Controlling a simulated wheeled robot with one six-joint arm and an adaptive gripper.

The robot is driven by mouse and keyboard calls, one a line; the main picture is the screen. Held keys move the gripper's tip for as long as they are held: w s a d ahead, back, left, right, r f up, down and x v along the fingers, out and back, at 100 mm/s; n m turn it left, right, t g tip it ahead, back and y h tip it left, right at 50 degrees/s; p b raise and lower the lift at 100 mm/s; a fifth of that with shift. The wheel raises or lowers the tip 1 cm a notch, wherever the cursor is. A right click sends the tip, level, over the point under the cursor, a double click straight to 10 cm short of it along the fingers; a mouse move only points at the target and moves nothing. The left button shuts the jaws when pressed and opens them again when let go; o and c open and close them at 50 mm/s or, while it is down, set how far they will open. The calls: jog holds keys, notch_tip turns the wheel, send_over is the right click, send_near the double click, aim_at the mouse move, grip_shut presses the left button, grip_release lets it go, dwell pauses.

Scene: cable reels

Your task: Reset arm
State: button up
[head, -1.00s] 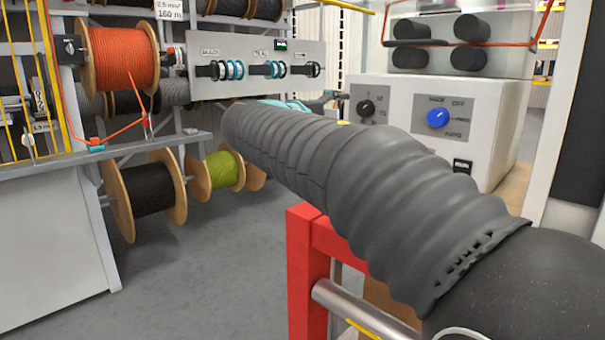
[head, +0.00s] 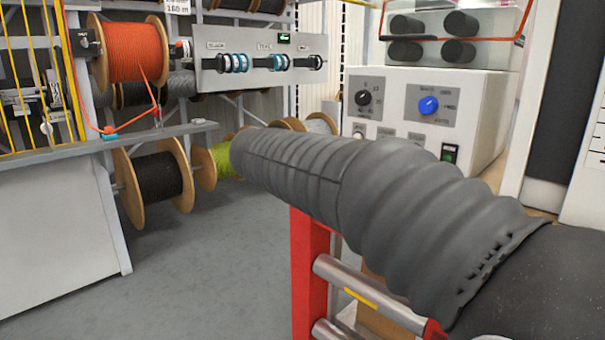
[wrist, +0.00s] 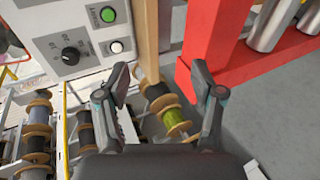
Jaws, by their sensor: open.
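My gripper (wrist: 161,88) shows in the wrist view with its two fingers spread apart and nothing between them. Beyond the fingers, well apart from them, are cable reels, one of them with yellow-green cable (wrist: 174,117). In the head view my arm, in a grey ribbed sleeve, reaches from the lower right toward the middle. It hides my gripper there.
A white control box (head: 425,110) with a blue knob (head: 428,105) stands behind my arm. A red frame (head: 308,270) with metal rollers (head: 360,290) is below it. An orange cable reel (head: 137,52) and a black one (head: 158,178) are at left. Grey floor (head: 215,270) is clear at lower left.

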jog(key=s+d+f+m+g+y, duration=0.2)
jog(key=s+f+g+y, duration=0.1)
jog(key=s+f, duration=0.5)
jog(key=s+d+f+m+g+y, duration=0.2)
jog(key=s+d+f, duration=0.1)
jog(key=s+f, duration=0.45)
jog(key=s+d+f+m+y, duration=0.1)
jog(key=s+d+f+m, duration=0.1)
jog(key=s, duration=0.6)
jog(key=s+d+f+m+y, duration=0.1)
jog(key=s+d+f+m, duration=0.1)
jog(key=s, duration=0.6)
jog(key=shift+s+d+f+m+y, duration=0.2)
jog(key=shift+s+d+m+y, duration=0.15)
jog(key=shift+d+m, duration=0.65)
